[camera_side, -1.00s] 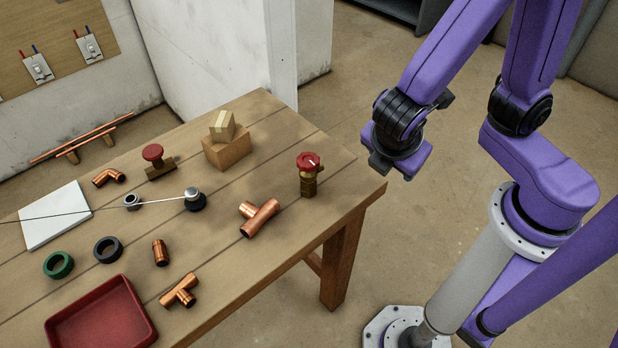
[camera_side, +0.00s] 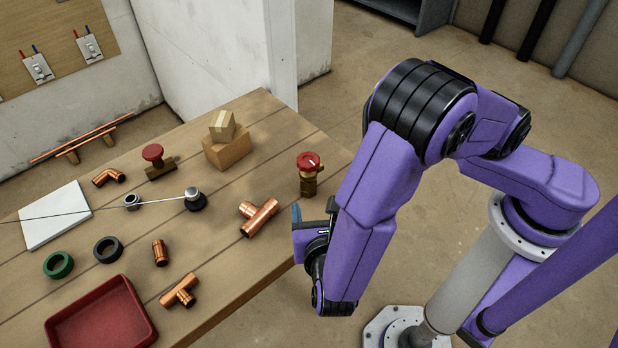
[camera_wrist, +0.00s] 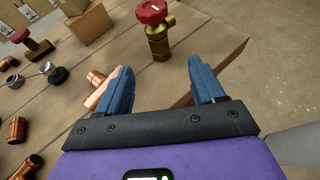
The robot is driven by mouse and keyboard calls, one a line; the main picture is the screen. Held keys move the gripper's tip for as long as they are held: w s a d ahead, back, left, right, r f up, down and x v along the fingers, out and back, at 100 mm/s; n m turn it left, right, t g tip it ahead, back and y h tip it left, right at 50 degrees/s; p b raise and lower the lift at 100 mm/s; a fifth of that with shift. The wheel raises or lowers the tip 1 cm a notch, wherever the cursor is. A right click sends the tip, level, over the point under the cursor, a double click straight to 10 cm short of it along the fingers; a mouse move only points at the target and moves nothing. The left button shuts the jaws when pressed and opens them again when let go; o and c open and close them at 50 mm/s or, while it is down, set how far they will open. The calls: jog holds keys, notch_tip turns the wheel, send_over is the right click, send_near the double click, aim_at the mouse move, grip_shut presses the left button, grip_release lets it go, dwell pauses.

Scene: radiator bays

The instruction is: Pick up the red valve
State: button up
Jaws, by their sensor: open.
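The red valve (camera_side: 309,174) stands upright near the right end of the wooden table, a red round handle on a brass body. In the wrist view the valve (camera_wrist: 155,28) is ahead of my gripper, beyond the fingertips and apart from them. My gripper (camera_wrist: 160,78) is open and empty, its two blue fingers spread. In the side view my gripper (camera_side: 297,218) is at the table's near right edge, in front of the valve, partly hidden by my arm.
A copper tee (camera_side: 260,217) lies just left of my gripper; in the wrist view it is partly behind the left finger. Cardboard boxes (camera_side: 227,150) stand behind. Other copper fittings, rings and a red tray (camera_side: 102,320) are farther left. The table between gripper and valve is clear.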

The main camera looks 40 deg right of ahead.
aim_at(309, 185)
jog(key=x, duration=0.9)
jog(key=shift+a+f+x, duration=0.15)
jog(key=shift+x, duration=1.15)
jog(key=shift+a+f+x, duration=0.1)
jog(key=shift+f+x, duration=0.1)
jog(key=shift+x, duration=1.1)
grip_shut()
